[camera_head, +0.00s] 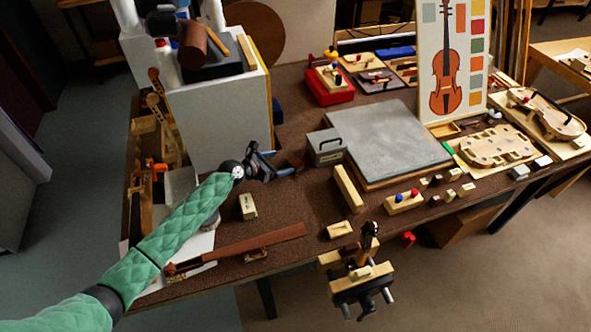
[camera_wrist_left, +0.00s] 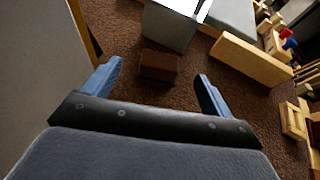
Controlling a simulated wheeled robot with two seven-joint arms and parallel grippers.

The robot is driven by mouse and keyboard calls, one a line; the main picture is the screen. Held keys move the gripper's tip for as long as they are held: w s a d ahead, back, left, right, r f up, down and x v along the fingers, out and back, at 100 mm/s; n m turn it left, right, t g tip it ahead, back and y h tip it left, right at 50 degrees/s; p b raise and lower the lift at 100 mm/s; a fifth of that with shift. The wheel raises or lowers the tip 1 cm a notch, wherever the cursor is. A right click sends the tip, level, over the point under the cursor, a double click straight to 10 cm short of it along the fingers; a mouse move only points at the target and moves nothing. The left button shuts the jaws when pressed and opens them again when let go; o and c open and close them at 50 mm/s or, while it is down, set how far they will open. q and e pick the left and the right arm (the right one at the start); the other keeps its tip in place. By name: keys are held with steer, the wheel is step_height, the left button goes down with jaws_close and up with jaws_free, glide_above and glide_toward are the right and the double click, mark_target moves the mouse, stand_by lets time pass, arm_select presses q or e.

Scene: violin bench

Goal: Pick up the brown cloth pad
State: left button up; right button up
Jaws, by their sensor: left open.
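The brown cloth pad (camera_wrist_left: 158,66) is a small dark reddish-brown block on the brown bench top in the left wrist view. It lies between and just beyond the fingertips of my open left gripper (camera_wrist_left: 157,88), with room on both sides. In the head view the pad (camera_head: 295,160) is small and partly hidden beside my left gripper (camera_head: 278,163), left of a grey metal box (camera_head: 326,147). My left gripper holds nothing. My right gripper is not in view.
A tall light-grey cabinet (camera_head: 222,128) stands left of my gripper. A wooden bar (camera_head: 348,188) and a grey slab (camera_head: 385,138) lie to the right. A violin neck (camera_head: 245,246) lies along the front. Some bench surface (camera_head: 285,205) in front is clear.

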mark_target(294, 162)
arm_select(q)
steer(key=shift+a+f+b, duration=0.1)
steer(key=shift+f+b, duration=0.25)
steer(key=shift+f, duration=0.4)
steer(key=x, duration=0.2)
steer(key=shift+w+d+p, duration=0.15)
steer(key=shift+d+p, duration=0.1)
steer(key=shift+p, duration=0.05)
steer(key=shift+w+d+f+p, duration=0.1)
steer(key=shift+w+d+p, duration=0.2)
steer(key=shift+d, duration=0.15)
steer(key=x, duration=0.3)
steer(key=shift+d+p, duration=0.2)
steer(key=shift+p, duration=0.2)
steer(key=shift+w+d+f, duration=0.25)
steer(key=shift+d, duration=0.1)
steer(key=c, duration=1)
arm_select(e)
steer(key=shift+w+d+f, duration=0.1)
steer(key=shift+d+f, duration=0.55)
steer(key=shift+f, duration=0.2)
